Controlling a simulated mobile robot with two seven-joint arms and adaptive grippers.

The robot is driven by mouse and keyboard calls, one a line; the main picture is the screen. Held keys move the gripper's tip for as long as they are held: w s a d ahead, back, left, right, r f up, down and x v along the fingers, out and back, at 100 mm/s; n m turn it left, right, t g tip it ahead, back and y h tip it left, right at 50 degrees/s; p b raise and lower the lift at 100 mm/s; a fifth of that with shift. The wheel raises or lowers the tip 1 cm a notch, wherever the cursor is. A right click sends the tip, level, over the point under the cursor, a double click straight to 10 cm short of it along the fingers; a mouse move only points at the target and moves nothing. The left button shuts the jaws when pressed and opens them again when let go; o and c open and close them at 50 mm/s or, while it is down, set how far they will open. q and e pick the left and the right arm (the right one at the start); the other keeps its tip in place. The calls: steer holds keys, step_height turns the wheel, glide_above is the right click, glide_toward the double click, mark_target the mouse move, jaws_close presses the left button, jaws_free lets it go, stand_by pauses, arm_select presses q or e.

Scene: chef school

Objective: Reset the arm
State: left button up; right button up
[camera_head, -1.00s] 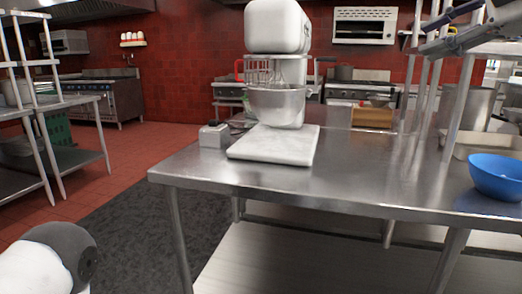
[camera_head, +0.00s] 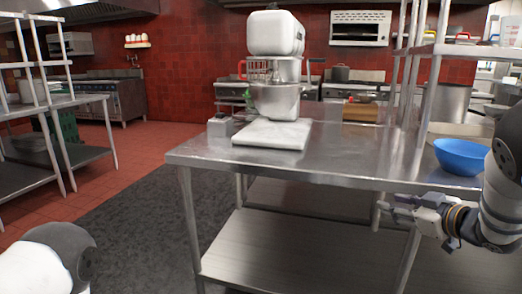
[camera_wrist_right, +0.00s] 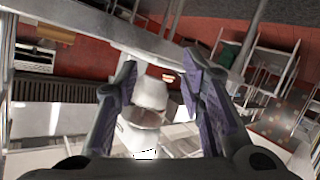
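My right arm comes in from the right edge in the head view. Its gripper (camera_head: 396,208) points left, in front of the steel table (camera_head: 345,172) and beside its front edge. In the right wrist view the two fingers of this gripper (camera_wrist_right: 158,68) stand wide apart with nothing between them. The mixer shows beyond the fingers, at a distance. Only a white and dark grey part of my left arm shows at the lower left of the head view. My left gripper is out of view.
A stand mixer (camera_head: 275,35) with a steel bowl, a white board (camera_head: 272,134) and a small grey box (camera_head: 219,125) stand on the table. A blue bowl (camera_head: 461,156) sits at its right. Shelf posts (camera_head: 422,100) rise there.

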steer(key=s+a+f+m+g+h, duration=0.1)
steer(key=s+f+m+g+h, duration=0.15)
steer(key=s+f, duration=0.8)
steer(key=s+a+f+m+g+h, duration=0.1)
steer(key=s+a+f+m+g, duration=0.2)
steer(key=s+f, duration=0.8)
steer(key=s+a+f+g, duration=0.2)
steer(key=s+g, duration=0.1)
steer(key=s, duration=0.7)
steer(key=s+a+f+m+g, duration=0.1)
steer(key=s+a+f+g, duration=0.1)
steer(key=s, duration=0.9)
steer(key=s+a+f+m+g, duration=0.1)
steer(key=s+g, duration=0.4)
steer(key=s, duration=0.5)
step_height(320, 180, down, 3)
steer(key=shift+s+a+r+h, duration=0.2)
steer(key=shift+a+h, duration=0.25)
steer(key=shift+a, duration=0.2)
steer(key=shift+m, duration=0.25)
